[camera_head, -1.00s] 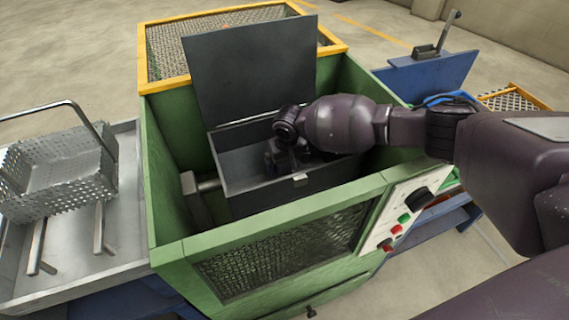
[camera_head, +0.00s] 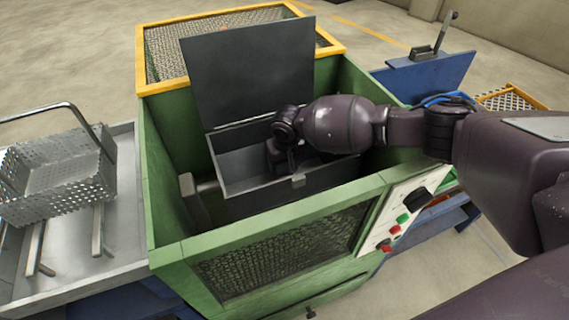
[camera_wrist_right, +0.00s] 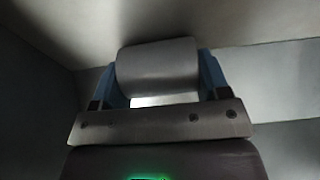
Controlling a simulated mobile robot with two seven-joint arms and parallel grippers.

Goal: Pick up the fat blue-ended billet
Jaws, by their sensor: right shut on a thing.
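In the right wrist view a thick grey billet (camera_wrist_right: 157,68) lies crosswise between the bluish fingers of my right gripper (camera_wrist_right: 158,85), which is shut on it. I cannot make out a separate blue end on the billet. In the head view my right gripper (camera_head: 282,160) reaches down into the grey box (camera_head: 235,165) inside the green furnace (camera_head: 172,150). My wrist hides the billet there. Whether the billet touches the box floor I cannot tell. My left gripper is not in view.
The dark box lid (camera_head: 250,72) stands open behind my wrist. The green furnace walls surround the box. A perforated metal basket (camera_head: 60,175) sits on a grey tray (camera_head: 125,225) at the left. A control panel (camera_head: 405,215) is at the front right. A blue bench (camera_head: 440,75) stands behind right.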

